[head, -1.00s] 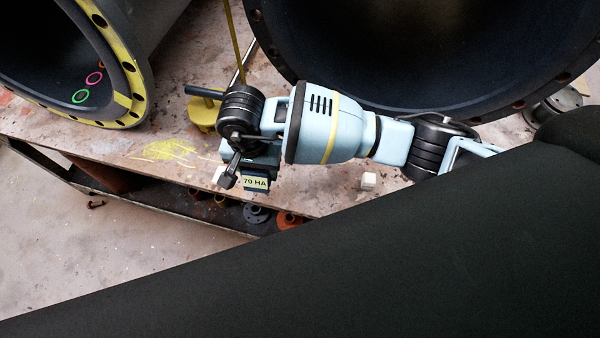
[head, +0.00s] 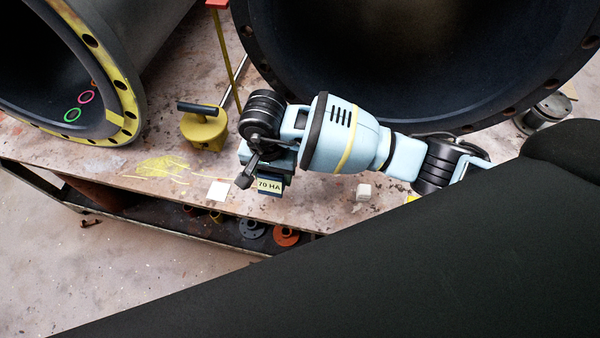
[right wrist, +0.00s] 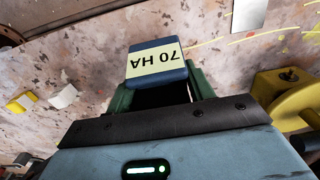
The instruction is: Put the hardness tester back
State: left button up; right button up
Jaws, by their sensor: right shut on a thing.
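My right gripper (head: 277,168) is shut on a dark blue block-like thing with a pale "70 HA" label (head: 269,186); I take it to be the hardness tester. In the right wrist view the label (right wrist: 155,62) is upside down, and the thing sits between the greenish fingers of the gripper (right wrist: 160,92). Its rear part is hidden by the gripper. It appears over the bench's front edge, but its height above the bench is hard to tell. My left gripper is in neither view.
The stained bench (head: 120,165) bears a yellow tool with a black handle (head: 204,128), a white square (head: 218,190) and a small white cube (head: 364,192). Large flanged pipes stand at left (head: 125,100) and behind (head: 400,60). Flanges (head: 286,236) lie on a lower shelf.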

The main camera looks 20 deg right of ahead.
jog(key=shift+s+d+f+p, duration=0.1)
jog(key=shift+s+d+p, duration=0.1)
jog(key=shift+d, duration=1.1)
jog(key=shift+s+d+f+p, duration=0.1)
jog(key=shift+d+p, duration=0.05)
jog(key=shift+d, duration=1.15)
jog(key=f, duration=0.2)
jog(key=shift+d+f, duration=0.4)
jog(key=shift+f, duration=0.4)
jog(key=shift+f, duration=0.1)
jog(key=o, duration=0.9)
jog(key=shift+f, duration=0.1)
notch_tip(320, 180, up, 12)
jog(key=shift+r+p, duration=0.2)
jog(key=shift+p, duration=0.3)
jog(key=shift+f, duration=0.1)
